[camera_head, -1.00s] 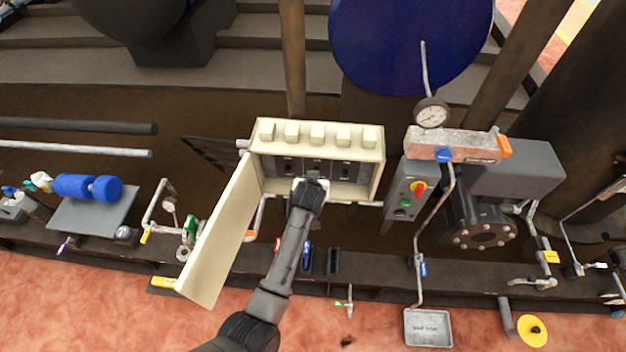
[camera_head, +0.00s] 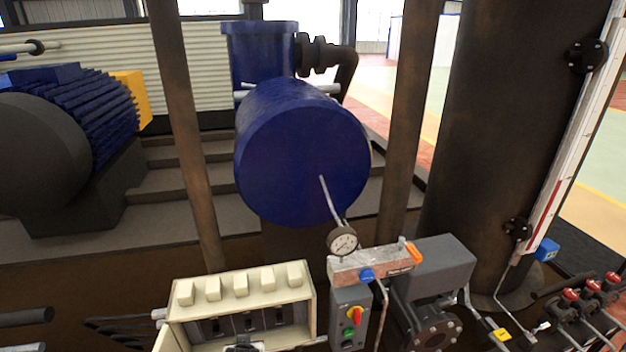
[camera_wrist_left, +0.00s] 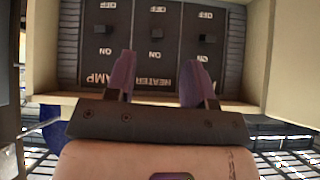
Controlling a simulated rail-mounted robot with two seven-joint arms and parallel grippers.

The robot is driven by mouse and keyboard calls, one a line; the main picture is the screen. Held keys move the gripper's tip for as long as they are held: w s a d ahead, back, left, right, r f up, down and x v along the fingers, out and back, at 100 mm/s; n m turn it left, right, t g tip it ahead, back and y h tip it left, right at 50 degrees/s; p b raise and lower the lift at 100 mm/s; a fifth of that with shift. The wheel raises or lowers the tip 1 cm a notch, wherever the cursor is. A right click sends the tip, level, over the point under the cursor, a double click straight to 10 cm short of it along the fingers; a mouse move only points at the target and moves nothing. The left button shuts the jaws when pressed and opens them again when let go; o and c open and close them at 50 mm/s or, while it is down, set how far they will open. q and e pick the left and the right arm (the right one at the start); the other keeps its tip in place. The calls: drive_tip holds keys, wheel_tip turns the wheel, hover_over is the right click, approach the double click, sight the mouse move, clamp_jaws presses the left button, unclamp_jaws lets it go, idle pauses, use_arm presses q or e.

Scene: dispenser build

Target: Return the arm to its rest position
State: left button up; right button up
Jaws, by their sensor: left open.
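My left gripper (camera_wrist_left: 160,78) is open and empty in the left wrist view. Its two purple-grey fingers stand apart in front of a dark switch panel (camera_wrist_left: 155,18) inside a cream cabinet. The panel has black toggles and upside-down ON, OFF and HEATER labels. In the head view the cream cabinet (camera_head: 240,281) is at the bottom, cut off by the frame edge. Only a small piece of what seems to be my left gripper shows there at the bottom edge. Whether the fingers touch a toggle cannot be told. My right gripper is in neither view.
To the right of the cabinet are a grey control box (camera_head: 349,322) with a red-yellow knob and green button, a pressure gauge (camera_head: 342,241), and a dark flanged pump. The cabinet's open door shows slightly at lower left. A large blue drum (camera_head: 300,155) and brown posts stand behind.

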use_arm(q)
drive_tip(key=s+r+t+h, duration=0.15)
drive_tip(key=s+r, duration=0.25)
drive_tip(key=r, duration=0.9)
drive_tip(key=s+a+r+m, duration=0.1)
drive_tip(key=s+m, duration=0.1)
drive_tip(key=s, duration=0.5)
drive_tip(key=s+a+f+m+g, duration=0.15)
drive_tip(key=s+f, duration=0.35)
drive_tip(key=s, duration=0.5)
drive_tip(key=s+f+g, duration=0.2)
drive_tip(key=s+f, duration=0.3)
drive_tip(key=s, duration=0.5)
drive_tip(key=s+a+f+m+g, duration=0.15)
drive_tip(key=s+f, duration=0.35)
drive_tip(key=s, duration=0.5)
wheel_tip(320, 180, up, 36)
drive_tip(key=d+p, duration=0.1)
drive_tip(key=p, duration=3.4)
drive_tip(key=shift+s+n+g+h+p, duration=0.2)
drive_tip(key=shift+n+g+h+p, duration=0.1)
drive_tip(key=shift+n+g+h, duration=0.15)
drive_tip(key=shift+f, duration=0.1)
drive_tip(key=shift+c, duration=0.3)
